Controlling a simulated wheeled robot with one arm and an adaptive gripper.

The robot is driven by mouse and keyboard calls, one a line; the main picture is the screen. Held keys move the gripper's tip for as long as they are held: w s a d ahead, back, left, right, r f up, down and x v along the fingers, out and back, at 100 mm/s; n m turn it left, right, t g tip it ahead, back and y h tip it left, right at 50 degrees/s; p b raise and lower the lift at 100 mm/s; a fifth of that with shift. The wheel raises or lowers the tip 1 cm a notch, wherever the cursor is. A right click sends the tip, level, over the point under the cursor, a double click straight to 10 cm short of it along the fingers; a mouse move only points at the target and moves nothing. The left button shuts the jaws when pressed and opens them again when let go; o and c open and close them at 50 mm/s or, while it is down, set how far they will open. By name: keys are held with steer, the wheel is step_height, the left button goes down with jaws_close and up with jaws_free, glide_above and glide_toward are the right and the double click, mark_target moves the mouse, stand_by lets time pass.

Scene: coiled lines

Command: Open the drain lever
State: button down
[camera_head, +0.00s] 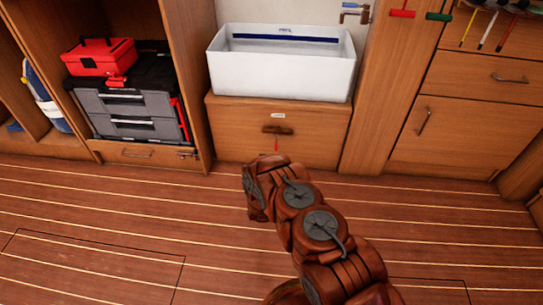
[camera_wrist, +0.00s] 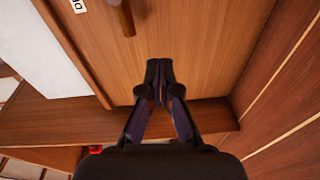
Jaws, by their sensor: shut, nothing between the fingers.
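The drain lever (camera_head: 277,130) looks like a short dark brown bar. It lies level on the wooden cabinet front below the white sink, under a small white label (camera_head: 278,115). In the wrist view the lever (camera_wrist: 126,17) is at the top edge, partly cut off, with part of the label (camera_wrist: 78,5) beside it. My gripper (camera_wrist: 160,68) is shut and empty, its fingertips in front of the bare cabinet panel and apart from the lever. In the head view my arm reaches toward the cabinet and the fingers are hidden.
The white sink (camera_head: 280,75) stands on the cabinet (camera_head: 230,135), with a tap (camera_head: 355,12) above. A red toolbox (camera_head: 100,57) sits on grey drawers (camera_head: 130,125) at left. Red (camera_head: 402,13) and green (camera_head: 439,17) handles are at upper right. The plank floor (camera_head: 130,215) is clear.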

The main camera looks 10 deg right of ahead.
mark_target(277, 143)
steer(key=w+d+f+b, duration=0.1)
steer(key=w+d+b, duration=0.4)
steer(key=w+b, duration=0.1)
steer(key=shift+w+d+f+t, duration=0.3)
steer(key=shift+w+f, duration=0.1)
steer(key=shift+w, duration=0.15)
stand_by(0.9)
steer(key=shift+n, duration=0.3)
